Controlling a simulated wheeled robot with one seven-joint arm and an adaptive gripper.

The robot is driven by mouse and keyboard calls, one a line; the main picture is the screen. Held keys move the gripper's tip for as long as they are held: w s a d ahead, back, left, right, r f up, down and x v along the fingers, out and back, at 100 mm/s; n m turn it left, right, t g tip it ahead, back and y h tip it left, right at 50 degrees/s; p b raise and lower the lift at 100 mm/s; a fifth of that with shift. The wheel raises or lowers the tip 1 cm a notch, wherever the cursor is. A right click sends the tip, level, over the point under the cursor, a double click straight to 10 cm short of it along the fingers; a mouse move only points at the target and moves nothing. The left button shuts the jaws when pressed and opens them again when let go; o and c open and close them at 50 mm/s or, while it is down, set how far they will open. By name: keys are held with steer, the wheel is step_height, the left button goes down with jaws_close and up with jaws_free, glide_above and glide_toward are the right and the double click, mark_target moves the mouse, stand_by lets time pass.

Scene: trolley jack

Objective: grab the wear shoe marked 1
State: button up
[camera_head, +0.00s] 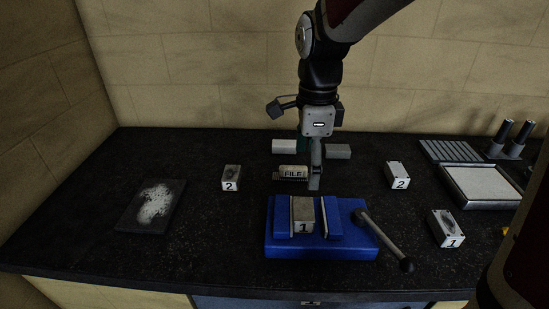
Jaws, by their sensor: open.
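Two blocks are marked 1, and I cannot tell for certain which is the wear shoe. One grey block marked 1 (303,212) with a brownish top sits between the jaws of the blue vise (352,244). Another grey block marked 1 (445,229) with a dark patch on top stands on the bench to the right of the vise handle. My gripper (314,172) points down behind the vise, beside the block labelled FILE (292,173). It is open, apart from both blocks marked 1. Its far finger is partly hidden.
Blocks marked 2 stand at left (231,178) and right (397,175). The vise handle (386,240) sticks out to the right. Pale blocks (284,146) lie behind my gripper. A dusty dark plate (152,205) is at left; a pale tray (482,186) is at right.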

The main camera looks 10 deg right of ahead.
mark_target(303, 208)
steer(key=shift+m, duration=0.3)
step_height(303, 208, down, 14)
steer(key=shift+w+a+f+p, duration=0.1)
steer(key=shift+w+p, duration=0.05)
steer(key=shift+p, duration=0.2)
steer(key=c, duration=2)
steer(key=shift+w, duration=0.1)
steer(key=shift+c, duration=0.2)
